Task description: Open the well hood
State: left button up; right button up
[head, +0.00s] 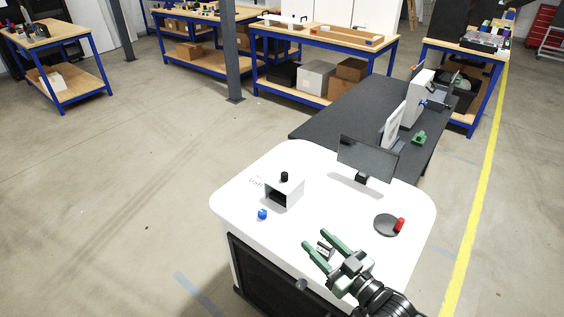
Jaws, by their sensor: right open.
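A small white box-shaped unit (284,189) with a dark front opening and a black knob (284,176) on top stands on the white rounded worktop (232,200). It may be the well hood, but I cannot tell for certain. My right gripper (314,240) is open over the front of the worktop, to the right of and nearer than the white unit, and apart from it. A small grey metal piece (325,248) shows between its fingers; I cannot tell whether it is a separate thing. My left gripper is out of view.
A small blue piece (262,214) lies in front of the white unit. A dark screen (367,158) stands at the worktop's back. A dark disc (386,226) with a red cylinder (399,225) lies at right. A black table (345,108) with devices stands behind.

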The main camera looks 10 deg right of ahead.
aim_at(290, 184)
jog(key=i, duration=1)
